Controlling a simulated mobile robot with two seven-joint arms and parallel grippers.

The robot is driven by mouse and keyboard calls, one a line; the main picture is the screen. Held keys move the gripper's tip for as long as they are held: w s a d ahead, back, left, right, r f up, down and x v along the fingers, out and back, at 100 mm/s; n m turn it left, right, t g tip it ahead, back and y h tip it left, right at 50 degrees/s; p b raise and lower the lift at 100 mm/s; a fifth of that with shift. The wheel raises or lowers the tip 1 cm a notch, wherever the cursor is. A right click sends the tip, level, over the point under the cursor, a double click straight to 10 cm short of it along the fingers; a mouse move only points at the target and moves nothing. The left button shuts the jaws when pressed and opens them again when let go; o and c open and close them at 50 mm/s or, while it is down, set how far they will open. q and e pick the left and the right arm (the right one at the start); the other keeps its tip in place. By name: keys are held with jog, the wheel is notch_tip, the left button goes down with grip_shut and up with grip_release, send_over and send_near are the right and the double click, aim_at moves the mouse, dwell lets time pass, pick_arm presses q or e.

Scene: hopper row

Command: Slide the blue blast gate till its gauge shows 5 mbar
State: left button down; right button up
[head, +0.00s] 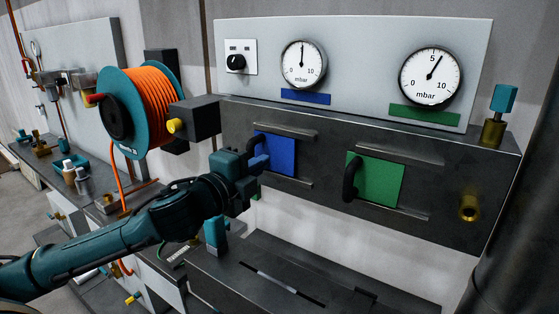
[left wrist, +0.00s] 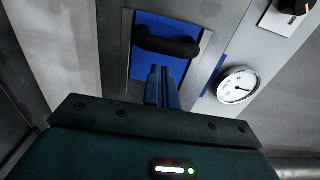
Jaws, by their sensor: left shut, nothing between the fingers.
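The blue blast gate (head: 280,154) is a blue plate between two rails on the dark panel; it also shows in the left wrist view (left wrist: 150,68). My left gripper (head: 260,155) is shut and empty at the gate's left edge. In the wrist view its fingertips (left wrist: 163,72) sit right beside the handle, not around it; I cannot tell whether they touch. The gauge (head: 303,65) above the blue label (head: 305,97) has its needle about straight up, near 5 mbar.
Right of it is a green gate (head: 380,180) with a black handle, under a second gauge (head: 431,77). An orange hose reel (head: 150,105) stands left, close above my arm. A brass fitting with a teal top (head: 503,100) stands on the panel's right end.

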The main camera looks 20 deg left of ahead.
pick_arm(q)
jog(key=s+b, duration=0.1)
jog(key=s, duration=0.1)
jog(key=s+b, duration=0.3)
jog(key=shift+s+a, duration=0.3)
jog(key=shift+a, duration=0.05)
